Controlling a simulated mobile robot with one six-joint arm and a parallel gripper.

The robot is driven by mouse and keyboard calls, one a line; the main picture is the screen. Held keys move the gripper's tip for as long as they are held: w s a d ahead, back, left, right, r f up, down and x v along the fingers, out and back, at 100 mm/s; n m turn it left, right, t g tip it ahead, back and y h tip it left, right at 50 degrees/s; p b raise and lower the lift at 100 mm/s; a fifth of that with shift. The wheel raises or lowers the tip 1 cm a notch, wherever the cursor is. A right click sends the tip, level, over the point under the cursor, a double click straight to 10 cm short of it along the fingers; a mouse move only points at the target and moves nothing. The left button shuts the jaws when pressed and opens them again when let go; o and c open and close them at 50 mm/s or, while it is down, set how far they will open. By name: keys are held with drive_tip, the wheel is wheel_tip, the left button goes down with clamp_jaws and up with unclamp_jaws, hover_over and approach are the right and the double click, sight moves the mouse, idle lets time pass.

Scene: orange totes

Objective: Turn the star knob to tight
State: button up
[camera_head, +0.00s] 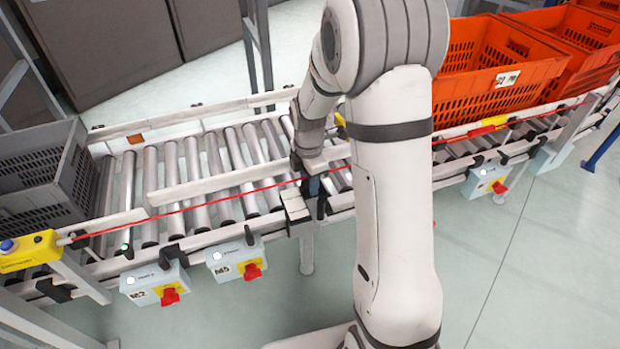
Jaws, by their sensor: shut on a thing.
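My gripper (314,192) points down at the front edge of the roller conveyor (180,180), beside the inner end of a pale guide rail (235,184). Its dark jaws are small in the picture and partly covered by my wrist. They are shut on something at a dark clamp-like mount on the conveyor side. I take this to be the star knob, but its shape is hidden between the jaws, and I cannot tell how far it is turned.
A grey crate (42,196) sits on the conveyor at left, and orange totes (480,95) at right. A red cord (225,196) runs along the front side. Control boxes with red switches (252,271) hang below. My arm hides the conveyor's middle.

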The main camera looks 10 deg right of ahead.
drive_tip(key=shift+w+r, duration=0.1)
drive_tip(key=m+p, duration=0.1)
drive_tip(key=m, duration=0.2)
drive_tip(key=shift+a+p, duration=0.1)
drive_tip(key=shift+p, duration=0.2)
drive_tip(key=m+p, duration=0.1)
drive_tip(key=m, duration=0.2)
drive_tip(key=shift+w+r+m, duration=0.1)
drive_tip(key=shift+m, duration=0.3)
drive_tip(key=m+p, duration=0.1)
drive_tip(key=m, duration=0.2)
drive_tip(key=shift+m, duration=0.3)
drive_tip(key=m+p, duration=0.1)
drive_tip(key=m, duration=0.2)
drive_tip(key=shift+m, duration=0.3)
drive_tip(key=m+p, duration=0.1)
drive_tip(key=m, duration=0.3)
drive_tip(key=shift+m, duration=0.3)
drive_tip(key=m+p, duration=0.1)
drive_tip(key=m, duration=0.3)
drive_tip(key=shift+m, duration=0.4)
